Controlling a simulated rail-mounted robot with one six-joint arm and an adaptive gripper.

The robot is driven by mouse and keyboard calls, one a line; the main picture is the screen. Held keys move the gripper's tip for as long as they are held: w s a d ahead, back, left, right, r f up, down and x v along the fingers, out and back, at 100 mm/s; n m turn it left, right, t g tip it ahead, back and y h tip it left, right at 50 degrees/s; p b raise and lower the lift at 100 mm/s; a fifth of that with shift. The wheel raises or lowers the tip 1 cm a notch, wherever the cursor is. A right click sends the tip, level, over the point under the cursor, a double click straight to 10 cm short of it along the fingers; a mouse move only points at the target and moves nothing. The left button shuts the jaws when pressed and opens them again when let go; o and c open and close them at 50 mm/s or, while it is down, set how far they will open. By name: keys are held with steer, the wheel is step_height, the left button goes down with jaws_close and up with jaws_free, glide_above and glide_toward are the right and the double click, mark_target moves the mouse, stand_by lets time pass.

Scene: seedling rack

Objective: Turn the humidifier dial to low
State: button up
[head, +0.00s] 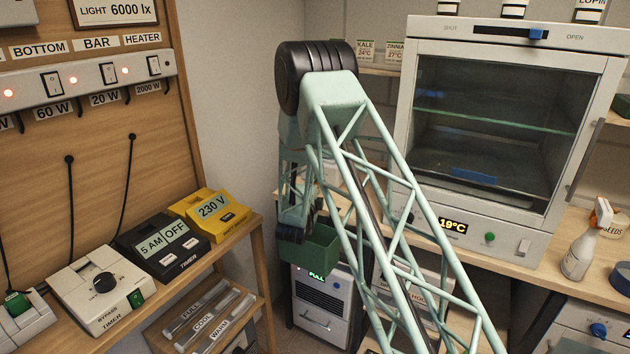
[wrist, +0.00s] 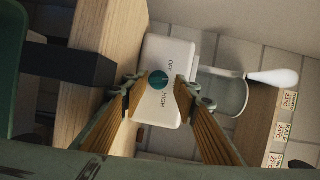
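In the wrist view a white box with a dial, apparently the humidifier (wrist: 172,52), is seen from above. It carries the words OFF and HIGH. Its round teal dial (wrist: 159,80) sits between the two words; I cannot read which way it points. My gripper (wrist: 159,97) is open, with one finger on each side of the dial and a visible gap to it. The height of the fingertips over the dial is hard to judge. In the head view my gripper (head: 291,222) hangs low behind my arm, and I cannot make out the humidifier's dial there.
A clear vessel with a white spout (wrist: 272,77) stands right beside the white box. A wooden edge (wrist: 107,45) runs close on its left. A white unit showing FULL (head: 320,300) stands below my gripper, near a green bin (head: 322,250). The timer bench is at left.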

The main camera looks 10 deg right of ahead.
steer(key=shift+v, duration=3.65)
steer(key=shift+w+a+r, duration=0.1)
steer(key=shift+a, duration=0.05)
